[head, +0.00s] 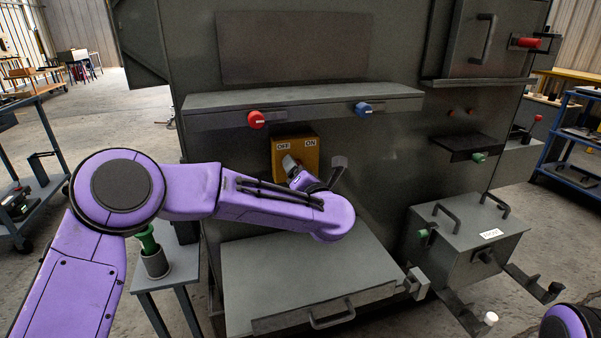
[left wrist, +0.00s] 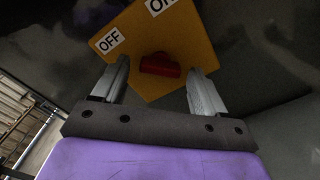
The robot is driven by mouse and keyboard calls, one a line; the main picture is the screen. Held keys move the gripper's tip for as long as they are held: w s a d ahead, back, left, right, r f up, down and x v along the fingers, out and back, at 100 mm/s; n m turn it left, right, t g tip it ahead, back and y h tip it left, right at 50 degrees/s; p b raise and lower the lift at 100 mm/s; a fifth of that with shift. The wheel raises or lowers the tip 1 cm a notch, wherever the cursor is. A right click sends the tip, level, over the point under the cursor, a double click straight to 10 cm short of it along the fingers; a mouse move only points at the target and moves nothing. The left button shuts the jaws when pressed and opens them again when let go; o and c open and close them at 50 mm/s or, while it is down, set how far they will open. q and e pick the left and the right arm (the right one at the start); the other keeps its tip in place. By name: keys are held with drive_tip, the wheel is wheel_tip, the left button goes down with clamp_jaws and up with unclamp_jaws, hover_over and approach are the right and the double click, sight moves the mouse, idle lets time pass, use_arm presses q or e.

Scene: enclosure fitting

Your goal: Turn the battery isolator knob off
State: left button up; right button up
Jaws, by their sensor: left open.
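The battery isolator is a yellow plate (head: 309,151) with OFF and ON labels on the front of the grey enclosure. Its red knob (left wrist: 160,66) shows in the left wrist view, below and between the two labels. In the head view the knob is hidden behind my left gripper. My left gripper (left wrist: 161,80) is open, with one finger on each side of the knob and visible gaps to both. In the head view my left gripper (head: 313,165) is in front of the plate. My right gripper is not in view.
Above the plate a shelf (head: 300,104) carries a red knob (head: 256,119) and a blue knob (head: 363,109). Below is a grey lidded box (head: 306,270). A handled box (head: 465,240) stands at right. A small stand with a green-topped cup (head: 154,262) is at left.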

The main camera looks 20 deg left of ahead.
use_arm(q)
drive_tip(key=v, duration=1)
drive_tip(key=shift+s+d+b, duration=0.25)
drive_tip(key=shift+b, duration=0.15)
